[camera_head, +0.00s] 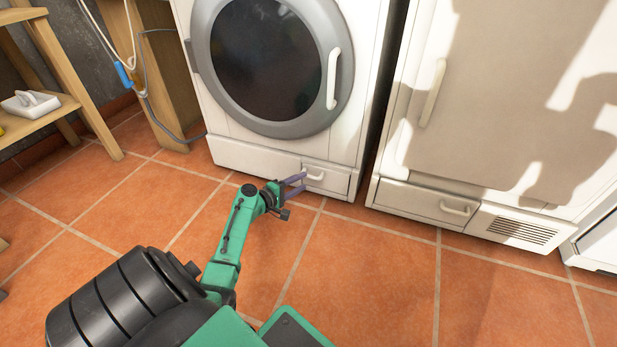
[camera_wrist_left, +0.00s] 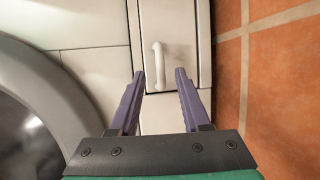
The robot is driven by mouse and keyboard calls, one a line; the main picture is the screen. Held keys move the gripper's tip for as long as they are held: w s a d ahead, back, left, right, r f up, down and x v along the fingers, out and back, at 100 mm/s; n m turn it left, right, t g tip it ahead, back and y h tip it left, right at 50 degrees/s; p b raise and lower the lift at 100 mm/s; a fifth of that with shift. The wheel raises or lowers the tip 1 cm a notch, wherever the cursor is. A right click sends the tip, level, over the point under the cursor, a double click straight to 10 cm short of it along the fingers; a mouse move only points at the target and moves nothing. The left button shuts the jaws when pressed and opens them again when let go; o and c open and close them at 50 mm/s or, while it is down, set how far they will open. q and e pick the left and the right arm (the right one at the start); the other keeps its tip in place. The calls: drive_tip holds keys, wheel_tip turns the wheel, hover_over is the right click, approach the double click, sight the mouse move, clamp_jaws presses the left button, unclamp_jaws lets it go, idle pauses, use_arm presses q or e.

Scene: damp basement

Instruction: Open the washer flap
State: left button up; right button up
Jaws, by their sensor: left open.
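The washer (camera_head: 232,133) is a white front-loader with a round grey-rimmed door. Its flap (camera_head: 328,179) is a small panel at the lower right of its front, with a white handle (camera_head: 314,175), and looks closed. The flap (camera_wrist_left: 181,29) and its handle (camera_wrist_left: 158,65) also show in the left wrist view. My left gripper (camera_head: 304,184) is open, with its purple fingers at the flap. In the left wrist view the fingers (camera_wrist_left: 158,75) point at the flap, with the handle between and just beyond their tips. I cannot tell whether they touch it. My right gripper is not in view.
A second white appliance (camera_head: 398,197) with its own lower handle and vent stands to the right, across a narrow dark gap. A wooden shelf (camera_head: 48,118) and cables (camera_head: 146,75) are at the left. The tiled floor (camera_head: 350,280) in front is clear.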

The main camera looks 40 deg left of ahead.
sight(323, 183)
use_arm(q)
drive_tip(key=b+x, duration=0.1)
drive_tip(key=x, duration=0.3)
drive_tip(key=shift+w, duration=0.15)
clamp_jaws()
drive_tip(key=shift+f, duration=0.1)
idle(1.1)
